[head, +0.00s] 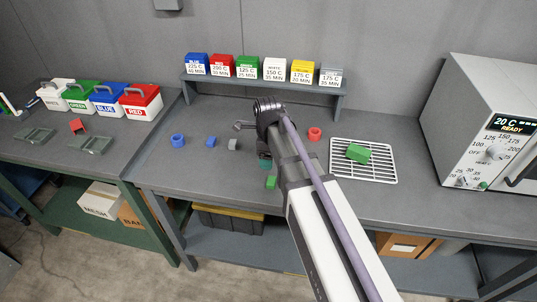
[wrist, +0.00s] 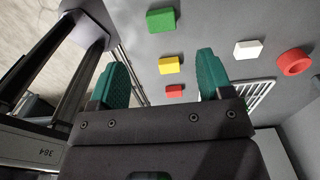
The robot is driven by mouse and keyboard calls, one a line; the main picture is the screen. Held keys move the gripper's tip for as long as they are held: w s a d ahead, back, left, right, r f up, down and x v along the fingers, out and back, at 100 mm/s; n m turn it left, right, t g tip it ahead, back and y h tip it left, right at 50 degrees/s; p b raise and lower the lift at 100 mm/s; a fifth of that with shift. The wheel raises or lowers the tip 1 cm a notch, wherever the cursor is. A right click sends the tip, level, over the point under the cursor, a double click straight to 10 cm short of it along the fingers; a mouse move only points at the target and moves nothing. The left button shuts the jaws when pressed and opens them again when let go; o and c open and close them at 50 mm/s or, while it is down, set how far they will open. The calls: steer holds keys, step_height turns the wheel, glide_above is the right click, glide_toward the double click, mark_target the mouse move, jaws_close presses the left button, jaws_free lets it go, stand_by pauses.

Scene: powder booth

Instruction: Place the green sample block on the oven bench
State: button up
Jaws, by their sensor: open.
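A green block (head: 358,153) lies on the white wire rack (head: 340,173) on the grey oven bench (head: 222,173). A smaller green block (head: 271,182) lies on the bench near its front edge. The wrist view shows one green block (wrist: 161,20) on the grey surface, beyond the fingertips. I cannot tell which of these is the sample block. My gripper (wrist: 162,62) is open and empty, with teal fingers spread above the bench. In the head view my arm hides most of it; a bit of teal finger (head: 264,162) shows left of the rack.
The oven (head: 485,125) stands at the bench's right end. A red ring (head: 314,134), a blue ring (head: 178,141) and small blocks lie on the bench. The wrist view shows yellow (wrist: 169,65), red (wrist: 175,91) and white (wrist: 248,49) blocks. A labelled shelf (head: 262,84) stands behind.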

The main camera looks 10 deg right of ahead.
steer(key=s+d+n, duration=0.1)
steer(key=s+n, duration=1.2)
steer(key=n, duration=1)
steer(key=shift+s, duration=0.3)
steer(key=shift+r, duration=0.15)
